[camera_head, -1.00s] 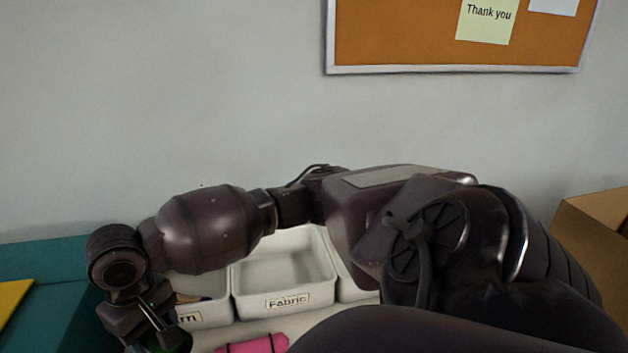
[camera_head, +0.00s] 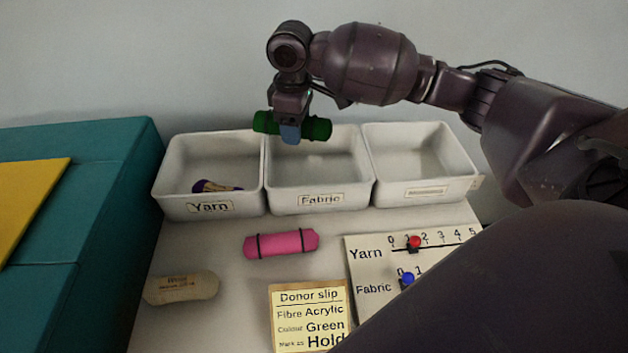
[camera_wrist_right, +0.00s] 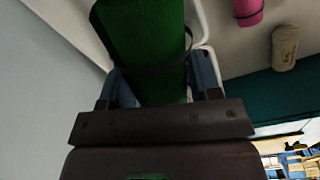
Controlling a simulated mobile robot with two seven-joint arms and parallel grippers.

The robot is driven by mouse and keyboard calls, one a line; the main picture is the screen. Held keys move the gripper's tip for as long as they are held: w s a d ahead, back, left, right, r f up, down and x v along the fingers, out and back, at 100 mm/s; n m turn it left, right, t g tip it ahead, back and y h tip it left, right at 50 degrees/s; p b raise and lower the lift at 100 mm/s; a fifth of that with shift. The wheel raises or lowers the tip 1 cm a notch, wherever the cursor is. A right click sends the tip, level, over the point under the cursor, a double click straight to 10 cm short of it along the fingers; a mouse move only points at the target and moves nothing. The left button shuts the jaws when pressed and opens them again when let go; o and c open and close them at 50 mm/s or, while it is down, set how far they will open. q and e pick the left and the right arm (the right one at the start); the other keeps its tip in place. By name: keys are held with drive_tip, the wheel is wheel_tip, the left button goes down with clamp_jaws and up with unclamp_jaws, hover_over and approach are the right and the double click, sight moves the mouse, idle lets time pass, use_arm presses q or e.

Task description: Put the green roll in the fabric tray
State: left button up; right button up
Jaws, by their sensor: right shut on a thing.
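The green roll (camera_head: 318,128) is held crosswise in my right gripper (camera_head: 290,132), which is shut on it. Gripper and roll are over the back part of the fabric tray (camera_head: 320,198), a white open bin labelled "Fabric". I cannot tell how high the roll is above the tray. In the right wrist view the green roll (camera_wrist_right: 145,45) lies between the blue fingers of the gripper (camera_wrist_right: 165,88), with a dark band around it. The inside of the fabric tray that shows looks empty. My left gripper is not in view.
The yarn tray (camera_head: 210,208) at left holds a purple and tan item (camera_head: 215,186). A third white tray (camera_head: 425,190) at right looks empty. A pink roll (camera_head: 281,244), a tan roll (camera_head: 181,288), a donor slip (camera_head: 310,318) and a counter board (camera_head: 375,258) lie in front.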

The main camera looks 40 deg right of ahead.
drive_tip(key=w+d+n+b, duration=0.1)
drive_tip(key=w+d+n, duration=0.2)
drive_tip(key=d+n, duration=0.15)
drive_tip(key=b, duration=0.4)
hover_over(308, 181)
drive_tip(key=shift+m, duration=0.45)
wheel_tip(308, 181, down, 13)
drive_tip(key=shift+d+f, duration=0.1)
drive_tip(key=shift+f, duration=0.05)
drive_tip(key=shift+w+f, duration=0.1)
drive_tip(key=shift+f, duration=0.25)
wheel_tip(308, 181, down, 6)
drive_tip(key=shift+r+b, duration=0.25)
drive_tip(key=shift+b, duration=0.5)
drive_tip(key=shift+f, duration=0.2)
drive_tip(key=shift+r, duration=0.2)
drive_tip(key=o, duration=0.6)
drive_tip(key=shift+f, duration=0.15)
drive_tip(key=shift+c, duration=0.2)
drive_tip(key=o, duration=0.4)
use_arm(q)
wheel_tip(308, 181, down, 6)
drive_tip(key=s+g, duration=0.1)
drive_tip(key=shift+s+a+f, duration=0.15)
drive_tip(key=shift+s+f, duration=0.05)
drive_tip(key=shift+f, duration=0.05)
